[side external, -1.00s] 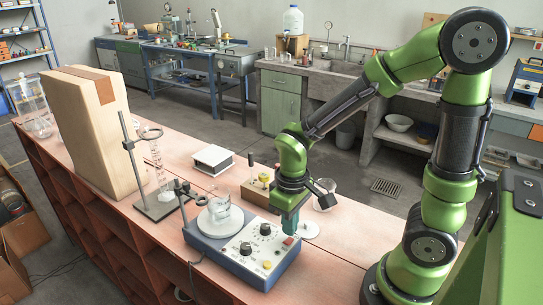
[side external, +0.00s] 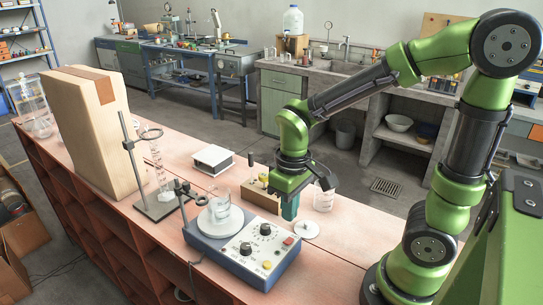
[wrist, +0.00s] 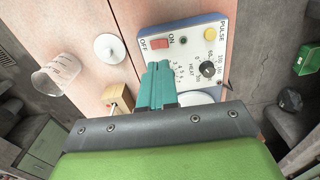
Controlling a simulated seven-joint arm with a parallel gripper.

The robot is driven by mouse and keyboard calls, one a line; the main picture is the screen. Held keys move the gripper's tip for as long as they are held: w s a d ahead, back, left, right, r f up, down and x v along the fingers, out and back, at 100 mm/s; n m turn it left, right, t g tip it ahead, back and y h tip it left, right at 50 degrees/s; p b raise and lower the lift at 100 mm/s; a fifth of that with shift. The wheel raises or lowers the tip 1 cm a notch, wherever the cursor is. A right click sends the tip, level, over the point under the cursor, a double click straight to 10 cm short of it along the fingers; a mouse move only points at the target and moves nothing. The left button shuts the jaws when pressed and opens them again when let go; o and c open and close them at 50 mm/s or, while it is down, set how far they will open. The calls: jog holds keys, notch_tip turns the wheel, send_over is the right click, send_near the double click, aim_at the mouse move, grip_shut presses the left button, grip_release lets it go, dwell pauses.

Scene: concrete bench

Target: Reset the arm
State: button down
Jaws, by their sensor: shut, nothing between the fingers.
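My gripper (side external: 290,212) has teal fingers pressed together, empty, pointing down above the back right corner of the hotplate stirrer (side external: 262,262). In the wrist view the shut fingertips (wrist: 158,68) show over the stirrer's panel (wrist: 190,50). They appear close to its red switch (wrist: 159,42), which has ON and OFF labels; I cannot tell the switch's position. A glass beaker (side external: 221,212) stands on the stirrer's round white plate (side external: 205,226). In the wrist view the plate is mostly hidden behind my gripper's body.
A white disc (side external: 305,230) lies right of the stirrer, with another beaker (side external: 324,198) behind it. A wooden block with vials (side external: 257,196), a white box (side external: 213,158) and a ring stand (side external: 158,208) stand farther back and left. The bench's right front surface is clear.

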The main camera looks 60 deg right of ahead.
notch_tip(320, 180, up, 11)
jog(key=s+m+t+y, duration=0.1)
jog(key=s+m+t, duration=0.1)
jog(key=t, duration=0.5)
jog(key=shift+s+a+m+y, duration=0.2)
jog(key=shift+s+m+y, duration=0.2)
jog(key=shift+m, duration=0.4)
